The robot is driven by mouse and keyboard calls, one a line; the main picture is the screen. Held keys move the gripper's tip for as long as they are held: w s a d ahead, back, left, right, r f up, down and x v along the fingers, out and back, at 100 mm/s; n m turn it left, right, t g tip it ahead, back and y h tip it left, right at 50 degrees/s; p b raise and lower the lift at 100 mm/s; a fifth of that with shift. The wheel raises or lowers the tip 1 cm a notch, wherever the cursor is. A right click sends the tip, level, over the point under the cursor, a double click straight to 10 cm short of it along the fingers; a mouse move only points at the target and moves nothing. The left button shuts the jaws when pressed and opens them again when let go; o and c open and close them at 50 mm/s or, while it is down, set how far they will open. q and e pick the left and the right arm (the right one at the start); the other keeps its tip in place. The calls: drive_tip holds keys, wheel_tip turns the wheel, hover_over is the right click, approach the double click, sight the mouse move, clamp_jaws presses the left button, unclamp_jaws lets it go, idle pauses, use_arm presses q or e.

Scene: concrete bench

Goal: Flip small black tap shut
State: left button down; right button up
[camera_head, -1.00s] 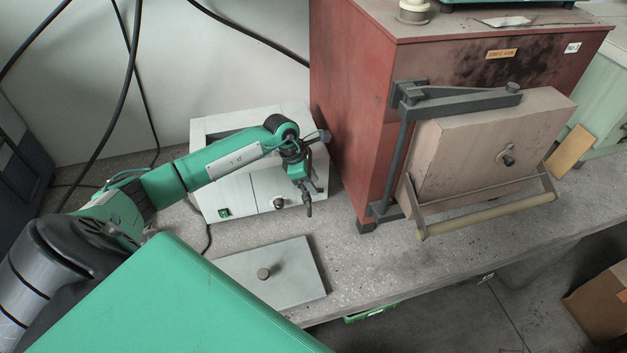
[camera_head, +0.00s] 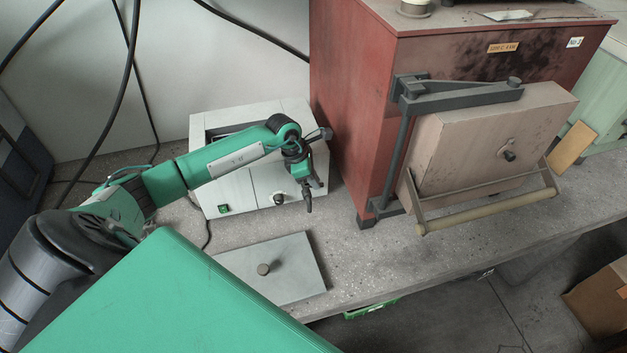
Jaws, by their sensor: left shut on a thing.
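A white box-shaped unit (camera_head: 240,190) with an open top stands on the bench left of the red furnace. My left gripper (camera_head: 308,197) reaches down in front of the right part of its front face and points downward. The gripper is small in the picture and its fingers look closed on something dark. The small black tap is mostly hidden at the fingers, and the angle of its lever cannot be made out. A dark round knob (camera_head: 279,198) on the unit's front shows just left of the gripper, apart from it. My right gripper is out of view.
The red furnace (camera_head: 350,120) with its pale door (camera_head: 480,150) and handle bar (camera_head: 490,213) stands close on the right. A grey plate with a knob (camera_head: 290,275) lies on the bench in front of the unit. Black cables (camera_head: 125,80) hang at the left.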

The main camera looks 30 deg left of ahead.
use_arm(q)
drive_tip(key=shift+w+a+n+t+b, duration=0.15)
drive_tip(key=shift+n+t+b, duration=0.4)
drive_tip(key=shift+n, duration=0.65)
drive_tip(key=shift+y, duration=0.3)
drive_tip(key=c, duration=1.4)
unclamp_jaws()
drive_tip(key=shift+g, duration=0.25)
drive_tip(key=shift+c, duration=0.2)
drive_tip(key=shift+r, duration=0.1)
drive_tip(key=b+v, duration=0.3)
drive_tip(key=v, duration=1)
drive_tip(key=shift+a+r, duration=0.15)
drive_tip(key=shift+r, duration=0.15)
drive_tip(key=shift+f, duration=0.1)
